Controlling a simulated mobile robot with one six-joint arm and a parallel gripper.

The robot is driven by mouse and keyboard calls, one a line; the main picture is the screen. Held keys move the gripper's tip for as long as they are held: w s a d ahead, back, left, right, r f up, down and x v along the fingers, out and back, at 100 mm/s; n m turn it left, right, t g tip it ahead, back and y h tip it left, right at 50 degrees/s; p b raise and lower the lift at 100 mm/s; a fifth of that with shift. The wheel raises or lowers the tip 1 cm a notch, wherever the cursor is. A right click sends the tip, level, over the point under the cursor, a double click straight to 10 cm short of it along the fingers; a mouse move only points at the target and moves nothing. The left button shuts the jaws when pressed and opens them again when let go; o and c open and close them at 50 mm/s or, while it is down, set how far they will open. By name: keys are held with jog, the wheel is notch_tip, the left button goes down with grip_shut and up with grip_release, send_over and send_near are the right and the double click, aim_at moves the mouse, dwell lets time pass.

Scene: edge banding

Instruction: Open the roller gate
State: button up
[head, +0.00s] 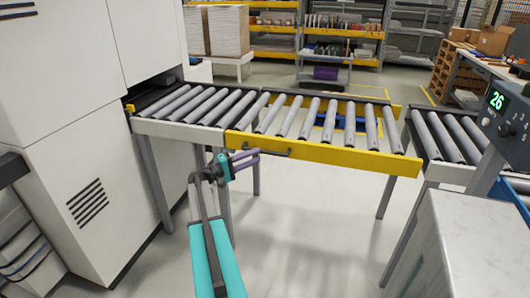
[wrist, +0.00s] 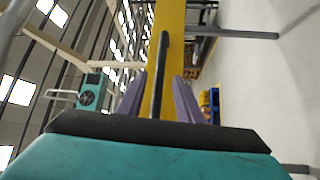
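The roller gate (head: 330,155) is a level section of grey rollers with yellow side rails, lying in line between the left and right conveyor sections. A dark bar handle (head: 280,152) is fixed on its near yellow rail, towards the left end. My gripper (head: 256,156) is at the handle's left end. In the wrist view the purple fingers of my gripper (wrist: 160,78) stand apart, one on each side of the dark handle (wrist: 161,60), with a visible gap on both sides. The yellow rail (wrist: 172,30) lies behind the handle.
A white machine (head: 75,150) stands at the left, joined to the left conveyor (head: 180,130). The right conveyor (head: 450,172) and a panel showing 26 (head: 497,100) are at the right. Free floor (head: 300,220) lies in front of the gate; shelves stand behind.

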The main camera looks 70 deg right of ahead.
aim_at(265, 152)
jog(key=shift+p+x, duration=0.4)
jog(key=shift+x, duration=2.65)
